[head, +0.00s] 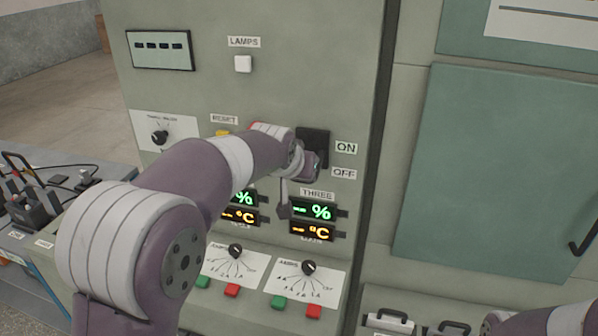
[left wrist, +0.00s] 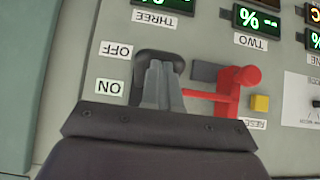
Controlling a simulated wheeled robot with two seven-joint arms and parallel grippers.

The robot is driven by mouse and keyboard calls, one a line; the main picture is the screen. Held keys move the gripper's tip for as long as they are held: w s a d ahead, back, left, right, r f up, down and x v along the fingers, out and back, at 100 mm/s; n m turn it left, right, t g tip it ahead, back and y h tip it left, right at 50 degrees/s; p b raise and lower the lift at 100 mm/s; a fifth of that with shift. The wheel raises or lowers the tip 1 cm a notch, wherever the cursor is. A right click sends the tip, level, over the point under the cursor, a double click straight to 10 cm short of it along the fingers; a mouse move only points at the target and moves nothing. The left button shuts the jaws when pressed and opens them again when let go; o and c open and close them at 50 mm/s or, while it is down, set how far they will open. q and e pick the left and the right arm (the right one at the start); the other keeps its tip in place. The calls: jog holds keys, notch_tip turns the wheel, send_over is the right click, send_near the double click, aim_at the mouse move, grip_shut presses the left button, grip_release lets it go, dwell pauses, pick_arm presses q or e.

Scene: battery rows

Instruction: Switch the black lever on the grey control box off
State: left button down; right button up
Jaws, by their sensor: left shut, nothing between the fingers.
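The black lever (left wrist: 172,57) shows in the left wrist view as a dark rounded shape beside the OFF label, partly behind my fingers. I cannot tell how it is tilted. It is on the grey control box (head: 205,85). My left gripper (left wrist: 158,68) is shut and empty, its fingers together right in front of the lever; contact cannot be told. In the head view my left wrist covers most of this spot, near the ON label (head: 346,148) and OFF label (head: 344,174). My right gripper is out of view; only part of the right arm shows at the bottom right.
A red lever (left wrist: 232,88) and a yellow RESET button (left wrist: 260,103) sit close beside my left fingers. Displays, dials and red and green buttons lie below. A green panel (head: 495,170) is at the right.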

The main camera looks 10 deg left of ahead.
pick_arm(q)
jog(key=w+r+v, duration=0.1)
jog(key=v, duration=1.2)
jog(key=shift+r, duration=0.15)
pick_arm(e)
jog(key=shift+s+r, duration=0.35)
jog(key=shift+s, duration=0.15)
pick_arm(q)
jog(key=shift+w, duration=0.2)
jog(key=s+a+f+g, duration=0.1)
jog(key=s+f+g, duration=0.3)
jog(key=s+f, duration=0.6)
jog(key=s+a+f+g, duration=0.1)
jog(key=s+f+g, duration=0.3)
jog(key=s+f, duration=0.6)
notch_tip(320, 180, down, 9)
jog(key=shift+s+f, duration=0.1)
jog(key=shift+s, duration=0.25)
